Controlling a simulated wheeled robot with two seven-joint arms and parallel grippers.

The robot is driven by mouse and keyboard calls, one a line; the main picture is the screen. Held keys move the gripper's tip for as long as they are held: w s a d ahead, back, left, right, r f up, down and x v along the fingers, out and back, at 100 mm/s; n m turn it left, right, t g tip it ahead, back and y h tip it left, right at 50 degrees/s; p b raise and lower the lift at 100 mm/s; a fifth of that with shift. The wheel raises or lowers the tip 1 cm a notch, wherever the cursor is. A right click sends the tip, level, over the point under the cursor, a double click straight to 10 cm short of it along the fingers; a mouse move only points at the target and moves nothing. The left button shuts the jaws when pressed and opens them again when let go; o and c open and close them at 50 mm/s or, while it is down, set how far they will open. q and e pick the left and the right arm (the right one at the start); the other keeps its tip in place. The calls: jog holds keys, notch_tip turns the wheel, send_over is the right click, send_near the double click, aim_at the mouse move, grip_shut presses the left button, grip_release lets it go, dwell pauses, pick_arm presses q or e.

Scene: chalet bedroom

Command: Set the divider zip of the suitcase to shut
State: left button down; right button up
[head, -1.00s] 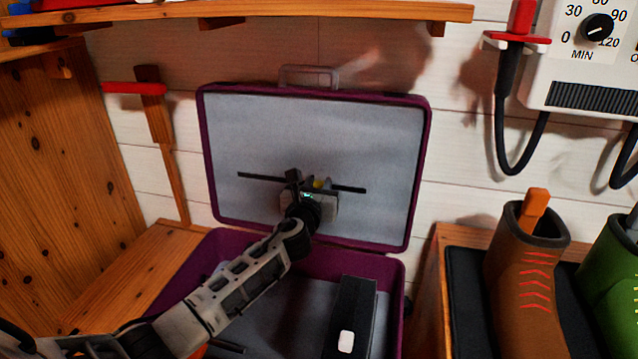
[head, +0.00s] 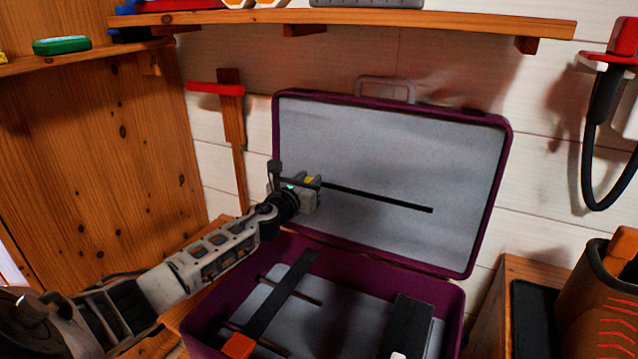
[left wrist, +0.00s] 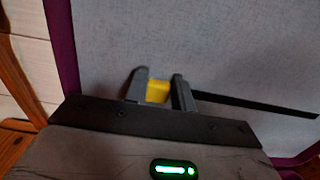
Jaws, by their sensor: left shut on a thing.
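The purple suitcase (head: 491,190) stands open with its lid upright. A grey divider panel (head: 400,150) fills the lid, and a black zip track (head: 385,198) runs across it. My left gripper (head: 314,184) is at the left end of the visible track, near the lid's left edge. It is shut on the yellow zip pull (left wrist: 158,91), which sits between its two fingers (left wrist: 158,88) in the left wrist view. The track (left wrist: 255,104) extends to the right from there. The track's far left end is hidden behind the gripper. My right gripper is not in view.
The suitcase's lower half holds a dark strap with an orange end (head: 238,346) and a black box (head: 408,322). A wooden shelf (head: 400,18) runs above the lid. A wooden panel (head: 90,140) stands at left. A brown boot (head: 600,310) is at right.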

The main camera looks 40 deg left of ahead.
aim_at(308, 180)
pick_arm(q)
jog(key=shift+a, duration=0.25)
jog(key=c, duration=1.2)
grip_release()
jog(key=shift+o, duration=0.2)
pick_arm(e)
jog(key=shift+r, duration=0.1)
pick_arm(q)
jog(key=shift+s, duration=0.1)
jog(key=shift+s+d, duration=0.1)
jog(key=shift+s, duration=0.15)
jog(key=s, duration=0.2)
jog(key=s+d+p, duration=0.1)
jog(key=s, duration=0.2)
jog(key=shift+s+f, duration=0.1)
jog(key=shift+s, duration=0.25)
jog(key=s+d, duration=0.1)
jog(key=s, duration=0.8)
jog(key=shift+s+d, duration=0.2)
jog(key=shift+d, duration=0.1)
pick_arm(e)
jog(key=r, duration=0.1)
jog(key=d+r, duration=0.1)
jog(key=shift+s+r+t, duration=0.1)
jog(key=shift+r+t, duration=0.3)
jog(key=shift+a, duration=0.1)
